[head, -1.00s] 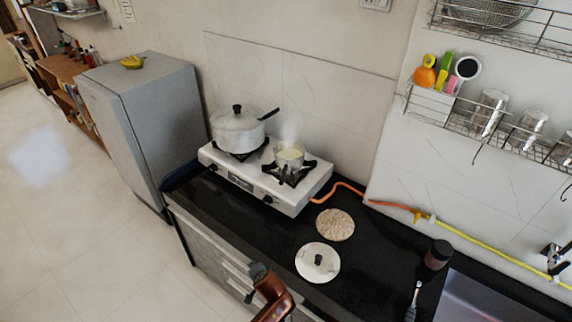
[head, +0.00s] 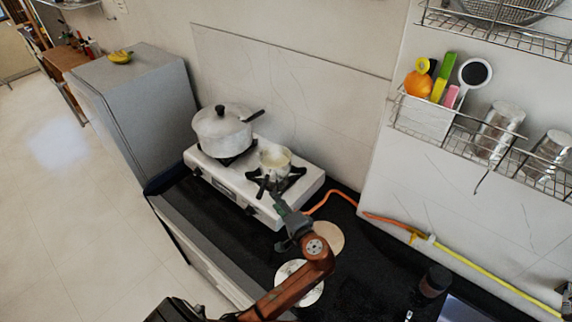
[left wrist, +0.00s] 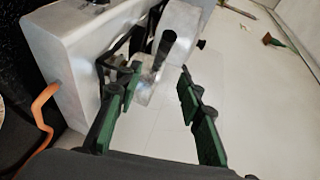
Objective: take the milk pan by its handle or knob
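The milk pan (head: 275,158), a small light metal pan with pale milk in it, stands upright on the right burner of the white stove (head: 225,188). In the left wrist view a black handle (left wrist: 165,48), apparently the pan's, shows beyond and between the fingertips. My left gripper (head: 270,192) is just in front of the pan, above the stove's front edge. Its two green fingers (left wrist: 160,75) are wide apart in the left wrist view, with nothing between them. The gripper partly hides the burner and the handle's exact position in the head view. My right gripper is not in view.
A large lidded pot (head: 222,132) stands on the left burner. My left arm partly covers a white lid (head: 288,270) and a round board (head: 330,236) on the black counter. An orange hose (head: 345,195) runs behind. A fridge (head: 140,110) stands left.

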